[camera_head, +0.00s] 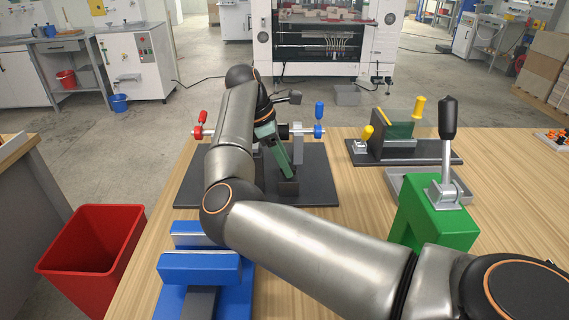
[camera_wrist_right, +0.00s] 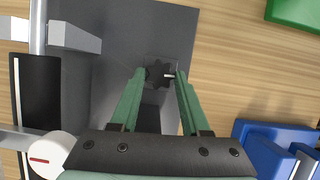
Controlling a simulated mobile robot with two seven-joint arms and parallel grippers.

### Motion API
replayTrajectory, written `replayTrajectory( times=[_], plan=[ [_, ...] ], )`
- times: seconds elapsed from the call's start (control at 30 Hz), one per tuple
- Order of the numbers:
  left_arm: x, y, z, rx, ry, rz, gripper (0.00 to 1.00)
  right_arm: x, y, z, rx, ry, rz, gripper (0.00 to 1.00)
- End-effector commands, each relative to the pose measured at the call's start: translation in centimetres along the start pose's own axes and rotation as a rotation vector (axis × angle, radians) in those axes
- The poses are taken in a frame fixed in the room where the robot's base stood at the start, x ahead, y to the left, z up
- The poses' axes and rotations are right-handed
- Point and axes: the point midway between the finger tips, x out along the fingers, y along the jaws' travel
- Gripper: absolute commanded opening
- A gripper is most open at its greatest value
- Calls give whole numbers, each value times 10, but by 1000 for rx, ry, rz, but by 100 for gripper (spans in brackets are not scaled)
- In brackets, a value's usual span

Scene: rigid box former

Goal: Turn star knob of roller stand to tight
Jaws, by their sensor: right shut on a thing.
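The star knob (camera_wrist_right: 160,74) is small, black and lobed. It shows in the right wrist view over the dark base plate (camera_wrist_right: 112,60). My right gripper (camera_wrist_right: 162,72) has its two green fingers on either side of the knob, with the tips closed on it. In the head view my right gripper (camera_head: 289,176) points down at a small dark block (camera_head: 288,188) on the base plate (camera_head: 320,185); the knob cannot be made out there. The knob's turn position is hard to tell. My left gripper is in neither view.
On the same plate, a shaft carries a red handle (camera_head: 201,124) and a blue handle (camera_head: 319,112). A blue fixture (camera_head: 200,268) stands in front and a green lever press (camera_head: 432,220) at right. A yellow-handled fixture (camera_head: 400,135) is behind. My right forearm crosses above the table.

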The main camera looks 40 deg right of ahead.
Motion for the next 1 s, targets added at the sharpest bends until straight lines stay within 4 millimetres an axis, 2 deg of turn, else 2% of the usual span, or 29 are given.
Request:
replayTrajectory(
  times=[0.63,0.67,0.9,1.0],
  plan=[
    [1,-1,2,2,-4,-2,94,0,1,0,51,2,-19,0],
    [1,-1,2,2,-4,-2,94,0,1,0,51,2,-19,48],
    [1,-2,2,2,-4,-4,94,0,1,0,50,1,-19,75],
    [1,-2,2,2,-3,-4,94,0,1,0,50,1,-20,76]
  ],
)
